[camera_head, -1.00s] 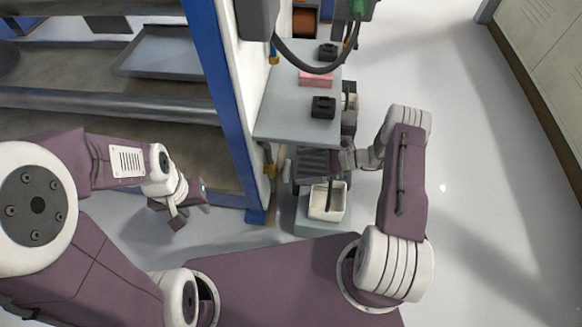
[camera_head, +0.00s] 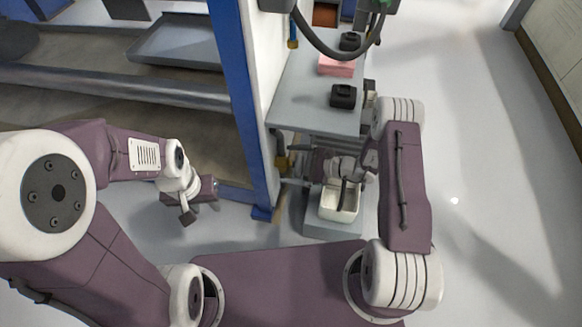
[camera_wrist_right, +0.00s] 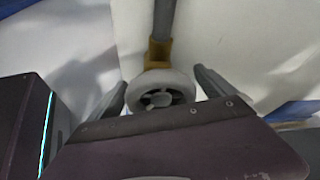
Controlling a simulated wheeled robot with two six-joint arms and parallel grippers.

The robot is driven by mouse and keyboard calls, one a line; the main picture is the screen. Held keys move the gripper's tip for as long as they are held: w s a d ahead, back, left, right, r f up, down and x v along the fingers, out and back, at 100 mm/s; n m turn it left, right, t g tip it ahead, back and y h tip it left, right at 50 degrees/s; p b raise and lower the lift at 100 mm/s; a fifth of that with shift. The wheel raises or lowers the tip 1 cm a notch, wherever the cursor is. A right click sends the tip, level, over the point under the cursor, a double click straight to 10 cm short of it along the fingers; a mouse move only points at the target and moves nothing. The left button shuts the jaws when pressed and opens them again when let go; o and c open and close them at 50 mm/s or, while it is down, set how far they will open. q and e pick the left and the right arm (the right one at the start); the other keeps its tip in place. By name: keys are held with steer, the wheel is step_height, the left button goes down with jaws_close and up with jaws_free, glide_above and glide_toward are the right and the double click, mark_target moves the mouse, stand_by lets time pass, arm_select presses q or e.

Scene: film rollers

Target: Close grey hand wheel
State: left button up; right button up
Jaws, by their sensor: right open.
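The grey hand wheel (camera_wrist_right: 163,92) is a pale round wheel with spokes, below a yellow-brown fitting (camera_wrist_right: 157,53) on a grey pipe in the right wrist view. My right gripper (camera_wrist_right: 160,78) is open, with one finger on each side of the wheel; contact cannot be made out. In the head view my right gripper (camera_head: 291,175) reaches left to the pipe by the white wall panel, near a yellow fitting (camera_head: 282,162). The wheel is not clear there. My left gripper (camera_head: 187,213) hangs low at the left, away from the wheel; its jaw opening is unclear.
A grey shelf (camera_head: 300,105) with black blocks and a pink box (camera_head: 337,66) stands above and behind my right gripper. A white bin (camera_head: 340,203) is below it. A blue post (camera_head: 240,100) stands to the left. Floor is clear at the right.

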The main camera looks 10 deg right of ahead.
steer(key=shift+w+a, duration=0.1)
steer(key=c, duration=1.4)
steer(key=shift+o, duration=0.2)
steer(key=shift+m+g+y+p, duration=0.4)
steer(key=shift+m+g+p, duration=0.9)
steer(key=shift+m, duration=1)
steer(key=shift+s+g, duration=0.2)
steer(key=shift+g, duration=0.1)
